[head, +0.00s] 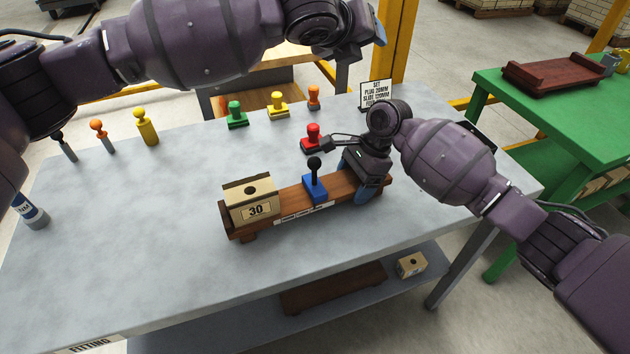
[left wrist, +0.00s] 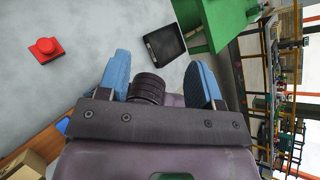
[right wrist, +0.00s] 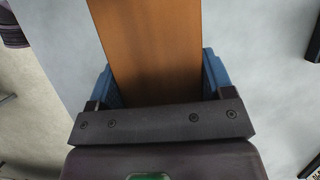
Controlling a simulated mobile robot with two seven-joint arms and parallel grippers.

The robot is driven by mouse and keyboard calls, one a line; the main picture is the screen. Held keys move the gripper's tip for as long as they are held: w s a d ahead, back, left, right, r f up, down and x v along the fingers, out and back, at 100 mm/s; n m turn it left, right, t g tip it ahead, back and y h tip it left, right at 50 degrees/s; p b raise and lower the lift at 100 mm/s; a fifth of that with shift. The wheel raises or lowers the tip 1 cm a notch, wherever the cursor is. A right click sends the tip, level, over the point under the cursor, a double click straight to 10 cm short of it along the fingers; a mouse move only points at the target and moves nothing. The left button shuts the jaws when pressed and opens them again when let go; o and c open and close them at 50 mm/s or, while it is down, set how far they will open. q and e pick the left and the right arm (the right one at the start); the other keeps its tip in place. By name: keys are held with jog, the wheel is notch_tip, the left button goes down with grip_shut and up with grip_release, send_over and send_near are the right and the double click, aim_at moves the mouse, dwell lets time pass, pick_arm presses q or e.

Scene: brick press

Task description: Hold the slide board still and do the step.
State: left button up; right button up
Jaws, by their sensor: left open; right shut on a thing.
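The slide board (head: 290,203) is a long brown wooden board on the grey table. A tan block marked 30 (head: 256,210), with a hole in its top, sits at its left end. A blue slide (head: 314,188) with a black knob stands near its middle. My right gripper (head: 366,180) is shut on the board's right end. In the right wrist view the board (right wrist: 147,45) runs between the blue fingers. My left gripper (left wrist: 160,78) is open and empty, raised above the far side of the table; its fingers are partly hidden in the head view.
Red (head: 312,138), green (head: 236,115), yellow (head: 277,105) and orange (head: 314,97) pieces stand behind the board. Several knobbed pins, including a yellow one (head: 147,127), stand at left. A sign (head: 376,94) stands at the back. A green table (head: 560,105) is at right. The table front is clear.

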pick_arm(q)
jog(key=s+d+r+m+h, duration=0.3)
jog(key=d+r+m+h, duration=0.1)
jog(key=r+h, duration=0.5)
jog(key=s+m+g+h, duration=0.2)
jog(key=s+m+g, duration=0.9)
jog(key=g, duration=0.1)
jog(key=n+t+y, duration=0.1)
jog(key=t+y, duration=0.3)
jog(key=y, duration=1.2)
send_near(313, 158)
jog(key=f, duration=0.2)
jog(key=shift+x, duration=4.6)
